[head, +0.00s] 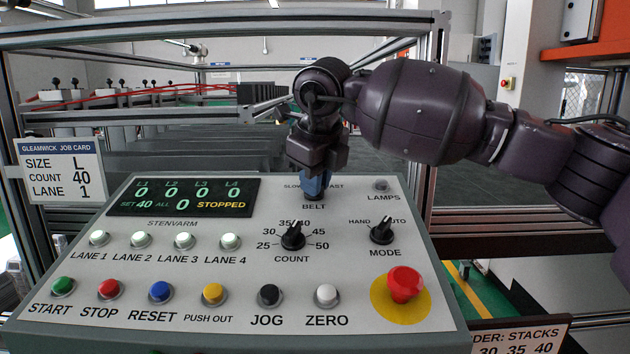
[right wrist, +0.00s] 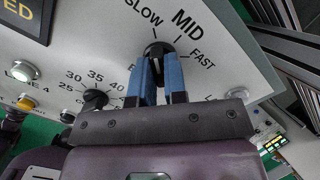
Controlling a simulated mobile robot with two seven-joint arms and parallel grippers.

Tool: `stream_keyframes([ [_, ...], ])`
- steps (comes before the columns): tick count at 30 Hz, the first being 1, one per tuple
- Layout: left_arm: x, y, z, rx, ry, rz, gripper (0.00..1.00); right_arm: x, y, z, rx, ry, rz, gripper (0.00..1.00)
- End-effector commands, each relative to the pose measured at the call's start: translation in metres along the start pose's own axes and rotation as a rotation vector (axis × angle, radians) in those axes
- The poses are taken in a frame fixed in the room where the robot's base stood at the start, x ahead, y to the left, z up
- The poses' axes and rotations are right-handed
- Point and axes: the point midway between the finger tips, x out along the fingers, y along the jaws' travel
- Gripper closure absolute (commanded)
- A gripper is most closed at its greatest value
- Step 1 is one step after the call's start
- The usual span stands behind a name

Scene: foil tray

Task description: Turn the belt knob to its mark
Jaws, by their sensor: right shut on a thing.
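The belt knob (right wrist: 157,48) is black and round. In the right wrist view it sits below the labels SLOW, MID and FAST on the sloped panel. My right gripper (right wrist: 161,66) has its two blue fingers on either side of the knob and is shut on it. The pointer of the knob is too small and covered to read. In the head view my right gripper (head: 312,186) reaches down to the panel just above the BELT label and hides the knob and the middle of its scale. My left gripper is not in view.
A job card (head: 60,171) at left reads size L, count 40, lane 1.

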Motion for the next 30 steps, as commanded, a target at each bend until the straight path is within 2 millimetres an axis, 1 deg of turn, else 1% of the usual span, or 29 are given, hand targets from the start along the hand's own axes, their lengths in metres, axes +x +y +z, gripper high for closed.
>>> stream_keyframes([
  [16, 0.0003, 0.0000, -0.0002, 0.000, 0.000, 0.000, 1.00, -0.0008, -0.0002, 0.0001, -0.028, 0.000, 0.002, 1.00],
  [17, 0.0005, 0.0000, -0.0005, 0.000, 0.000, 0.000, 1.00, -0.0008, -0.0002, 0.0001, -0.027, 0.000, 0.002, 0.86],
  [21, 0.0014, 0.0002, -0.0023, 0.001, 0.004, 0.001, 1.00, -0.0007, -0.0002, 0.0001, -0.027, 0.000, 0.002, 0.64],
  [22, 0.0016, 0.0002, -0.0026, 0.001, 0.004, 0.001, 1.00, -0.0007, -0.0002, 0.0001, -0.027, 0.000, 0.002, 0.62],
  [30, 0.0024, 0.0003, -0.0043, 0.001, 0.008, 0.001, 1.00, -0.0012, -0.0002, 0.0000, -0.026, 0.000, 0.002, 0.62],
])
